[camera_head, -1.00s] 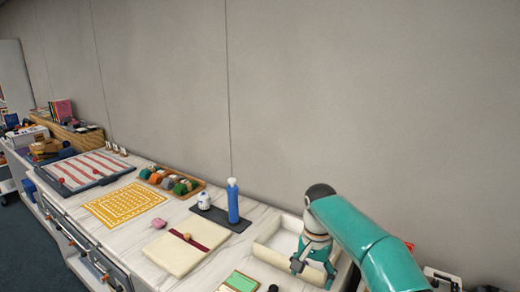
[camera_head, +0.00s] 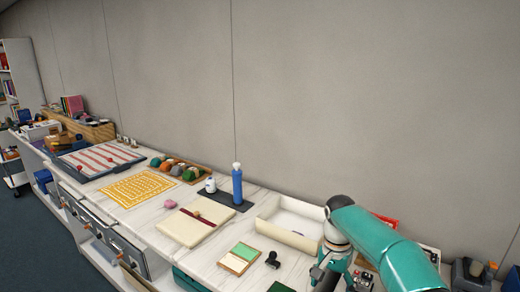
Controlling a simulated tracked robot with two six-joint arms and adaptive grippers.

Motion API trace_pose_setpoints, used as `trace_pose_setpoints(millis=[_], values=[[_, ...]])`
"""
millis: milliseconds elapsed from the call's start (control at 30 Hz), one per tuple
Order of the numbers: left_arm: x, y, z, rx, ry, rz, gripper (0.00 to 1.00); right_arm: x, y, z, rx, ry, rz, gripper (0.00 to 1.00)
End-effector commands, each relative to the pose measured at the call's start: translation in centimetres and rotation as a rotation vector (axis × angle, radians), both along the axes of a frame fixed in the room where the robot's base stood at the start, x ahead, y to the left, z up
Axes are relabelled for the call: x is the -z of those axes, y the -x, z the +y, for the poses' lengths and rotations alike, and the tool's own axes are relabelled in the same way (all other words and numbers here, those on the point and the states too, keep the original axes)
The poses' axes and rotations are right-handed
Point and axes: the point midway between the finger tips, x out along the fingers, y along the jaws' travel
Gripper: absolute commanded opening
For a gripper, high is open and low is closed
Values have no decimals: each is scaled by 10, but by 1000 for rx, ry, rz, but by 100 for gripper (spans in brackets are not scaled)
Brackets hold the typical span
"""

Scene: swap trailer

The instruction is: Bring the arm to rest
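My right arm comes in from the right as a teal link that bends down at a dark and pale joint. Its gripper (camera_head: 328,272) hangs low at the bottom of the view, just in front of the right end of the white open tray (camera_head: 273,238). I cannot make out whether its fingers are apart or together, and no held object can be made out. My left gripper and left arm are not in view.
A green and cream pad (camera_head: 240,258) and a small black stamp (camera_head: 272,259) lie left of the gripper. A cream book (camera_head: 195,224), blue bottle (camera_head: 237,184), yellow mat (camera_head: 137,188) and striped tray (camera_head: 100,160) stand further left. A red item (camera_head: 386,220) is behind the arm.

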Motion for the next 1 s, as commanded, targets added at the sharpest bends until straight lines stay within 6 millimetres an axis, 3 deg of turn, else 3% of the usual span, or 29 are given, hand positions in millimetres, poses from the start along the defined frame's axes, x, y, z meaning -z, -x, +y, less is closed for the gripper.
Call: trace_pose_setpoints(millis=[267,467,600,700,900,1000], values=[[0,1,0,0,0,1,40,71,46,-16,2,-21,176,82],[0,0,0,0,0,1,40,142,98,-13,-40,-101,268,82],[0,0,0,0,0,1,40,201,158,0,-95,-209,304,82],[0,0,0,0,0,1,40,233,206,16,-135,-290,297,82],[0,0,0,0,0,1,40,267,298,48,-217,-416,201,82],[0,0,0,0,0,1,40,270,327,60,-276,-435,110,82]])
